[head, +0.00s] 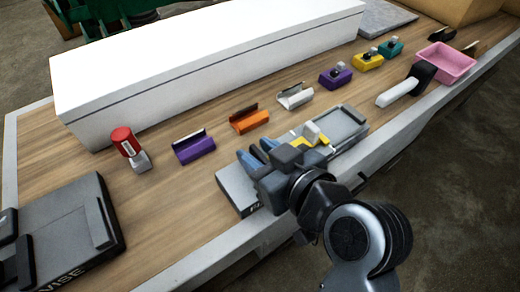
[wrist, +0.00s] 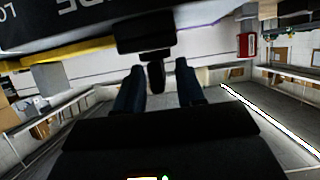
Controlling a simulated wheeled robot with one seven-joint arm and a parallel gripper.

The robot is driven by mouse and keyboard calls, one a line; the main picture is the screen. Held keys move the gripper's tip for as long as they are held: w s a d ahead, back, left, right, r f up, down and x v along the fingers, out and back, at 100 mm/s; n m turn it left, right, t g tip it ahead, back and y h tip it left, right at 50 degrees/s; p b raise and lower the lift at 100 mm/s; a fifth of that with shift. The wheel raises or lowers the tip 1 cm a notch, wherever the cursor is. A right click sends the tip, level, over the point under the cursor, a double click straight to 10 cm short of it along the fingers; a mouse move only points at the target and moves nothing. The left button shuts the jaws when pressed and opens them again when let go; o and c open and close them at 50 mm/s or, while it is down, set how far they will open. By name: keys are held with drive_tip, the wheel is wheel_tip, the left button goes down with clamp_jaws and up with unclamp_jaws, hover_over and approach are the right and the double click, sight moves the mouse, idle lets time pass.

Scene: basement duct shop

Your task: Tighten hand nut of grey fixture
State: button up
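The grey fixture (head: 238,187) lies along the front edge of the bench, with a grey tray-like part at its right and a yellow piece in its middle. My gripper (head: 257,154) is over its left half, with two dark blue fingers. In the wrist view my gripper (wrist: 158,88) is open, its fingers apart. A short dark stem (wrist: 156,75), possibly the hand nut, hangs from a black block (wrist: 145,36) between the fingers, with a visible gap on each side. In the head view my gripper and wrist hide this part.
Purple (head: 195,148), orange (head: 249,120) and white (head: 295,97) holders stand behind the fixture. A long white box (head: 200,75) runs behind. A white-handled tool (head: 400,92) and pink bin (head: 446,62) are right.

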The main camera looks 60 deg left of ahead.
clamp_jaws()
idle(0.4)
